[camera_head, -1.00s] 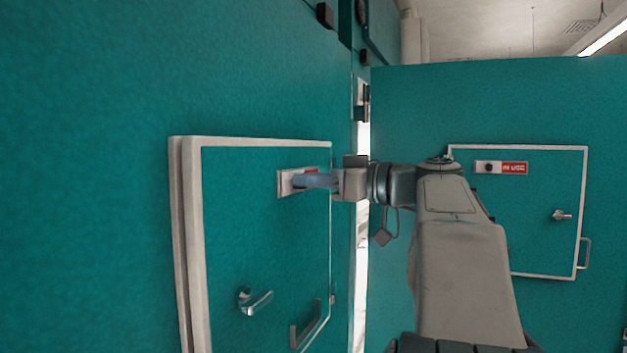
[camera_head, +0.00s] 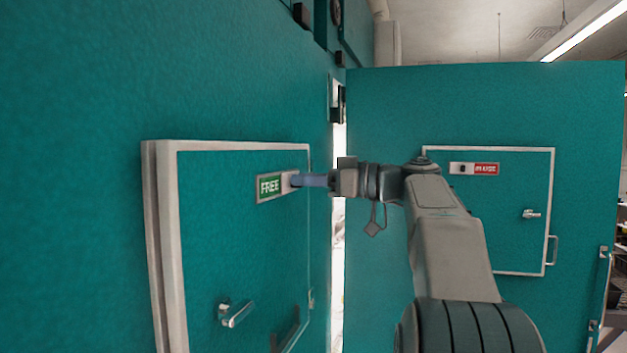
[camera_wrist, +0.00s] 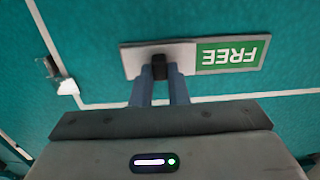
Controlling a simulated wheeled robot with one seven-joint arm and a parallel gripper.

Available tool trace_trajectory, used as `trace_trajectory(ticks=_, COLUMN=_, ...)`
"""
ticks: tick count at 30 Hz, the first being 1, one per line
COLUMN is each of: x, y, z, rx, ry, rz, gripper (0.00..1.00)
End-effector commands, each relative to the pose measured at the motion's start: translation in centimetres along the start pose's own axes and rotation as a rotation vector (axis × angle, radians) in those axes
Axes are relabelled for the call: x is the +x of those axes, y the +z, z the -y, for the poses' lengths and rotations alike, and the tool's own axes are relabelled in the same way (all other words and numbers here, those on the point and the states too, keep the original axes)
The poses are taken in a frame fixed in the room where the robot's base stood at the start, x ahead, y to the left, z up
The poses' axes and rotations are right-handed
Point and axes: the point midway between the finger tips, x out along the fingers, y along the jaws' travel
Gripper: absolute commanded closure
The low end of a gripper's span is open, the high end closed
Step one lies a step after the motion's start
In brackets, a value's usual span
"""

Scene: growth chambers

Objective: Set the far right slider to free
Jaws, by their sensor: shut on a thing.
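The slider sign (camera_head: 272,186) on the left teal door shows a green FREE label in the head view. Its pale sliding plate covers the right end. In the wrist view the sign (camera_wrist: 231,55) appears upside down, with FREE uncovered at the right. My gripper (camera_head: 300,180) is at the plate. In the wrist view its blue fingers (camera_wrist: 159,80) are shut on the small black slider knob (camera_wrist: 159,66).
The left door has a lever handle (camera_head: 236,313) and a pull bar below the sign. Another teal door (camera_head: 490,210) stands at the right with a red-labelled slider sign (camera_head: 475,168). A bright narrow gap (camera_head: 339,240) lies between the panels.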

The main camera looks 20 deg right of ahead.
Motion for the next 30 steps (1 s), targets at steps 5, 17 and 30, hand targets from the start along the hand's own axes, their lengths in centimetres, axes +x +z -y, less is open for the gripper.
trace_trajectory(ticks=5, x=-0.2, y=-0.1, z=-0.2, rx=-0.001, ry=0.008, rz=-0.004, gripper=0.67)
trace_trajectory(ticks=17, x=-1.0, y=0.0, z=-0.2, rx=0.0, ry=0.009, rz=-0.003, gripper=0.64)
trace_trajectory(ticks=30, x=-10.0, y=0.2, z=-0.2, rx=-0.001, ry=0.012, rz=-0.002, gripper=0.64)
